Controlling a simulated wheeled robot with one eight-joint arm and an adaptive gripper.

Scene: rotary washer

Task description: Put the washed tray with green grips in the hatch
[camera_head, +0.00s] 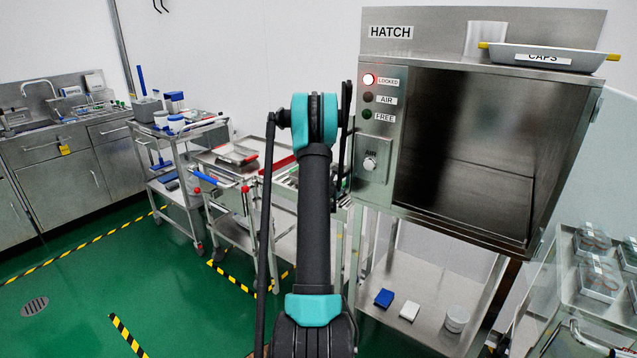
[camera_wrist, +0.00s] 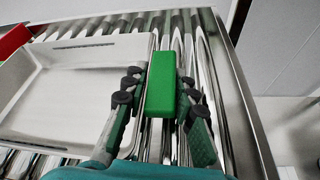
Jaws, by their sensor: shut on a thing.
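The pale, empty tray (camera_wrist: 92,47) lies on metal rollers in the wrist view, with a green grip (camera_wrist: 161,98) at its right end. My gripper (camera_wrist: 160,80) has one finger on each side of this grip and is shut on it. In the head view my arm hides the gripper, and I cannot make out the held tray there. The hatch (camera_head: 382,212) stands at the right with its dark opening (camera_head: 465,150) facing me. Its LOCKED lamp (camera_head: 369,79) is lit; the AIR and FREE lamps look dark.
A tray with yellow grips labelled CAPS (camera_head: 543,58) sits on top of the hatch. A trolley (camera_head: 180,135) and a sink counter (camera_head: 65,130) stand at the left. A bench with wrapped packs (camera_head: 597,262) is at the right. A red piece (camera_wrist: 14,40) shows beside the held tray.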

